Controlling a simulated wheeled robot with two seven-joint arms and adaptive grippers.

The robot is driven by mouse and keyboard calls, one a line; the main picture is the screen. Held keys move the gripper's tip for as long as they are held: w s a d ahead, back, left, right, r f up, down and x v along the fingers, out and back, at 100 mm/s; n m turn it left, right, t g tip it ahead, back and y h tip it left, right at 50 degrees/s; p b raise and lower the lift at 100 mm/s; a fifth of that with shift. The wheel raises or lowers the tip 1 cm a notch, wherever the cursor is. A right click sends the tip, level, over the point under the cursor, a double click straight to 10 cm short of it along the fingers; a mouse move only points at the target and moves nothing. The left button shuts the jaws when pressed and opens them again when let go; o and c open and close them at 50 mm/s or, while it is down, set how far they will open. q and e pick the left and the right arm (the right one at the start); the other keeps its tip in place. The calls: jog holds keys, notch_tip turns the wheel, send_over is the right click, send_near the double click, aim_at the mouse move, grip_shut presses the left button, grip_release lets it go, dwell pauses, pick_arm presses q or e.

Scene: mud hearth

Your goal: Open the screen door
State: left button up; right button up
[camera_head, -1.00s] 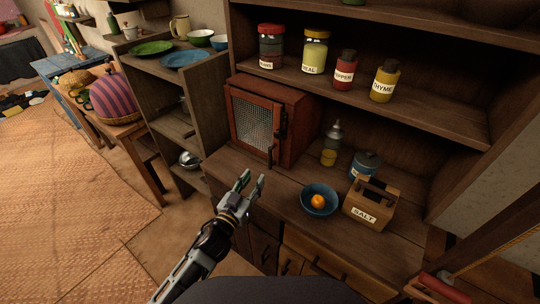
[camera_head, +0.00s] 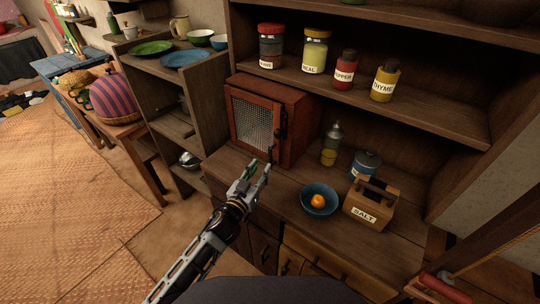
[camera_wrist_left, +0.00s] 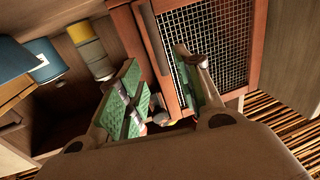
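The screen door (camera_head: 253,124) is a reddish wooden frame with wire mesh on the front of a small red-brown cabinet (camera_head: 297,112). It looks shut. A dark upright handle (camera_head: 283,124) runs along its right side. In the left wrist view the mesh door (camera_wrist_left: 215,42) fills the upper right, and the dark handle (camera_wrist_left: 152,38) shows between the fingertips, beyond them. My left gripper (camera_head: 258,168) is open and empty, low in front of the door; its green-padded fingers (camera_wrist_left: 157,62) are spread in the left wrist view. I cannot tell any contact. My right gripper is not in view.
The cabinet stands on a wooden counter (camera_head: 395,250). A blue bowl (camera_head: 318,203) with an orange fruit, a salt box (camera_head: 369,205), a blue canister (camera_head: 365,165) and an oil bottle (camera_head: 331,143) stand to its right. A shelf above holds jars. Open floor lies left.

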aim_at(269, 156)
pick_arm(q)
jog(key=shift+b+x, duration=0.5)
jog(key=shift+x, duration=3.85)
jog(key=shift+c, duration=0.4)
grip_shut()
